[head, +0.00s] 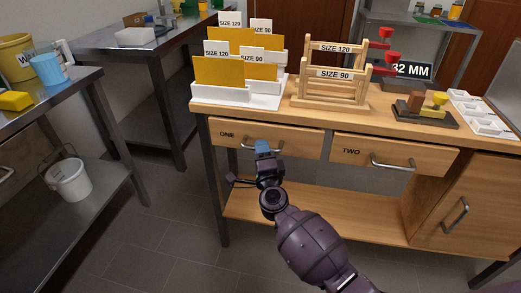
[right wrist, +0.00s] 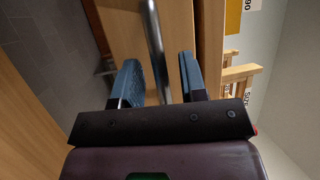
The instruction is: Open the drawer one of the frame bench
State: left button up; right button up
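The frame bench (head: 300,112) is a wooden bench in the head view. Its drawer one (head: 300,138), labelled ONE, is at the left of the front and looks closed. Its metal bar handle (head: 247,149) is partly hidden behind my right gripper (head: 262,146). In the right wrist view, the handle (right wrist: 155,45) runs between the two blue fingers of my right gripper (right wrist: 160,85). The fingers are apart, with gaps to the bar on both sides. My left gripper is in neither view.
Drawer two (head: 350,155) with its own handle is to the right, and a cupboard door (head: 475,205) is further right. A steel table (head: 85,85) is at the left.

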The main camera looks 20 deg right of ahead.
jog(key=shift+w+d+r, duration=0.1)
jog(key=shift+w, duration=0.45)
jog(key=shift+c, duration=0.5)
grip_shut()
